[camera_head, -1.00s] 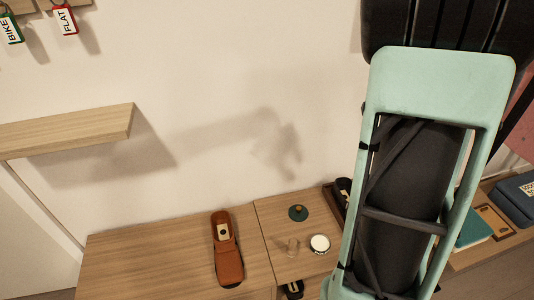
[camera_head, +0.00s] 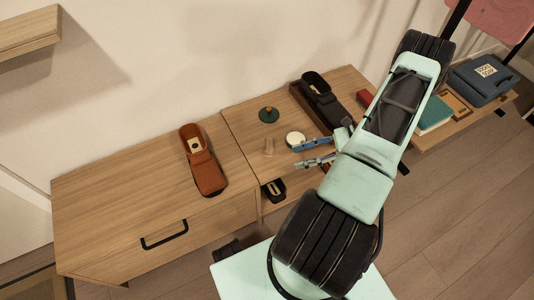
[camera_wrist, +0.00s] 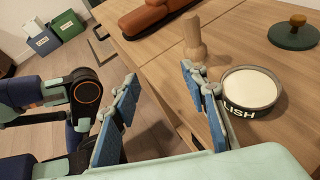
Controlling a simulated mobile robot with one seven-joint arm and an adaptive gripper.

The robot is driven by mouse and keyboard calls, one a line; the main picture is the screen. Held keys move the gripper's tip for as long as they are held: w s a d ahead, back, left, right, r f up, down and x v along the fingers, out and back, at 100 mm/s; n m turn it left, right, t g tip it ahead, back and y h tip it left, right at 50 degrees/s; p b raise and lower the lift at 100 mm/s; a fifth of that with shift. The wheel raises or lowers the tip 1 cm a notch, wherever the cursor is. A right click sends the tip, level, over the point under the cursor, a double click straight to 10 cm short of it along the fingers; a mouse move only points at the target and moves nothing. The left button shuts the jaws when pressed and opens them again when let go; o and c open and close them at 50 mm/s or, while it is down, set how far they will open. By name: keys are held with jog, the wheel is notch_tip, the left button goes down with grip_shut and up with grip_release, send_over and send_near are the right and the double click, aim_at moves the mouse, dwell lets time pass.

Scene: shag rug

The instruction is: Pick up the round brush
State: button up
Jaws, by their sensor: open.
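A small upright wooden piece with a rounded, narrowed top (camera_wrist: 193,38), possibly the round brush, stands on the low cabinet; the head view shows it too (camera_head: 268,147). A dark green disc with a wooden knob (camera_wrist: 293,36) lies farther back, also in the head view (camera_head: 269,115); I cannot tell which is the brush, and no bristles show. My gripper (camera_wrist: 160,76) is open and empty, its blue-padded fingers low over the cabinet. In the head view, my gripper (camera_head: 295,156) is just right of the wooden piece and in front of the polish tin.
An open polish tin (camera_wrist: 250,89) sits close beside the right finger; the head view also shows it (camera_head: 295,138). A dark tray (camera_head: 318,98) stands behind right. Below, an open shelf holds a dark item (camera_head: 273,190).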

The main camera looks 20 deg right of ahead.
aim_at(269, 145)
jog(key=t, duration=0.1)
jog(key=f+m+t, duration=0.1)
jog(key=t, duration=0.1)
jog(key=w+f+m+t+b, duration=0.1)
jog(key=shift+a+t+y, duration=0.25)
jog(key=shift+t+y, duration=0.05)
jog(key=t, duration=0.1)
jog(key=w+m+t, duration=0.1)
jog(key=shift+d+t, duration=0.2)
jog(key=shift+t, duration=0.1)
jog(key=x, duration=0.5)
jog(key=shift+w+b, duration=0.1)
jog(key=shift+b, duration=0.25)
jog(key=x, duration=0.2)
jog(key=b+x, duration=0.1)
jog(key=x, duration=0.2)
jog(key=shift+w+f, duration=0.15)
jog(key=shift+w, duration=0.2)
grip_shut()
